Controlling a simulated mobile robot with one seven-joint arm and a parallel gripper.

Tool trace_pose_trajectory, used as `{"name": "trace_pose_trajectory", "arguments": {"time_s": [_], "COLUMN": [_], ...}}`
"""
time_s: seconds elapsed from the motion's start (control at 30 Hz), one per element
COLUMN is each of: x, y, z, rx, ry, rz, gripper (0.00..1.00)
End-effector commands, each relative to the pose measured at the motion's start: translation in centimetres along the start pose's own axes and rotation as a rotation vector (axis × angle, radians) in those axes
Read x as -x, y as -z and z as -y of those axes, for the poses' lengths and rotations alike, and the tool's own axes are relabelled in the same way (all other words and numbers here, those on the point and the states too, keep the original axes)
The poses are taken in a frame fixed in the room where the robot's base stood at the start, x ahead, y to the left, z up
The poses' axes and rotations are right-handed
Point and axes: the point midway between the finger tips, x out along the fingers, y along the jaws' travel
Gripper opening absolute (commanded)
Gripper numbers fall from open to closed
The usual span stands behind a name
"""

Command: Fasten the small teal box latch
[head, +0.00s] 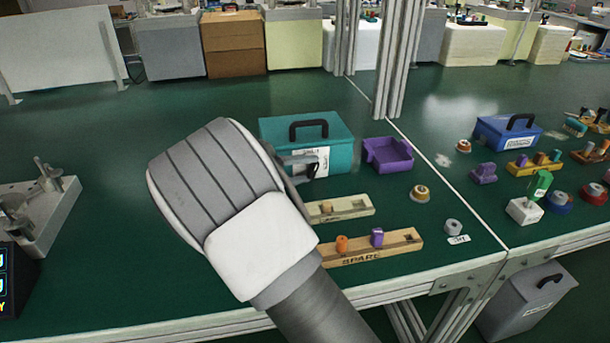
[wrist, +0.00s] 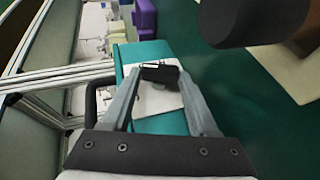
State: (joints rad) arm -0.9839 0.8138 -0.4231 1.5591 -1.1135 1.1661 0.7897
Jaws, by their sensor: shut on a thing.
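The small teal box (head: 340,150) stands on the green bench with its lid down and its black handle (head: 308,129) on top. A white label (head: 322,156) is on its front. My gripper (head: 312,166) is at the front of the box, partly hidden by my own wrist. In the wrist view the teal box (wrist: 182,125) lies behind the fingers. My gripper (wrist: 158,82) is shut on the dark latch (wrist: 160,72), which sits over the white label (wrist: 150,101). I cannot tell whether the latch is fastened.
A purple tray (head: 388,155) stands close to the right of the teal box. Wooden peg blocks (head: 400,246) lie in front of it. A blue box (head: 507,133) is farther right, past metal posts (head: 398,65). The bench left of my arm is mostly clear.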

Motion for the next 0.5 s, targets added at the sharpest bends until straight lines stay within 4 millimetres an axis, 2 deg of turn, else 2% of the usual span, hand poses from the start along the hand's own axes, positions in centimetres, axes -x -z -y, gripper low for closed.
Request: {"name": "trace_pose_trajectory", "arguments": {"time_s": [0.2,0.5], "x": [-0.02,-0.07], "y": [0.02,-0.01], "z": [0.50,0.52], "rx": [0.049,0.078], "ry": [-0.114,-0.184], "rz": [-0.002,0.000], "gripper": [0.04,0.04]}}
